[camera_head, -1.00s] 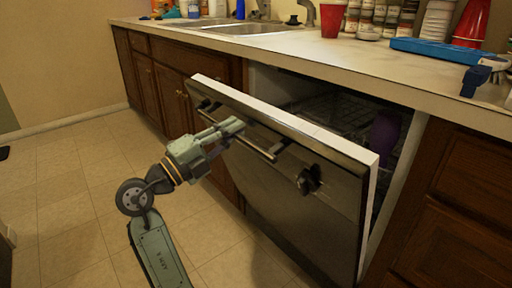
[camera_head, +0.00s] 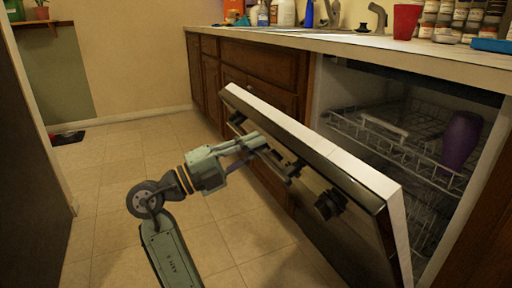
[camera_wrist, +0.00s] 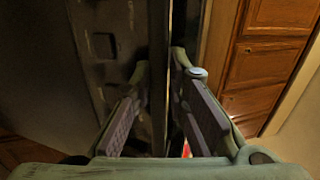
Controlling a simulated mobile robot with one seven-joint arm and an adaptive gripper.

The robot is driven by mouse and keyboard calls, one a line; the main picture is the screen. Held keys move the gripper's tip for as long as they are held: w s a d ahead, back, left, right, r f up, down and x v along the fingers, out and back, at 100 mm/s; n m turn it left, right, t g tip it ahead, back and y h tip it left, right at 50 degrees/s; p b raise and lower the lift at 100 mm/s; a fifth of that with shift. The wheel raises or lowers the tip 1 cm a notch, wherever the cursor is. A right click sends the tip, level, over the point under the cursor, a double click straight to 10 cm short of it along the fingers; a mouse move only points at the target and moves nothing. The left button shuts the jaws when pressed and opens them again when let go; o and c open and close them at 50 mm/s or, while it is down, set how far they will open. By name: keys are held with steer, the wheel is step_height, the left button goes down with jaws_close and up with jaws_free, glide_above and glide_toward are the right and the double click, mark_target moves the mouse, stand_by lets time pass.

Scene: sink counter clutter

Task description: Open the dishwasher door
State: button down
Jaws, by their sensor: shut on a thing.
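The dishwasher door (camera_head: 335,190) is partly open and tilts out from the top, with its white upper edge away from the counter. Its dark bar handle (camera_head: 280,166) runs along the front, and a black knob (camera_head: 329,204) sits to the right of it. My gripper (camera_head: 262,145) is at the handle near its middle, shut on it. In the wrist view my gripper's two fingers (camera_wrist: 160,105) stand on either side of the dark handle bar (camera_wrist: 159,60). The exact contact is partly hidden by the fingers.
Inside the dishwasher are a wire rack (camera_head: 385,135) and a purple item (camera_head: 461,141). The counter (camera_head: 440,52) above holds a red cup (camera_head: 405,21) and several jars. Wooden cabinets (camera_head: 262,75) stand left of the door.

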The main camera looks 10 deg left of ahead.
steer(key=c, duration=1.6)
jaws_free()
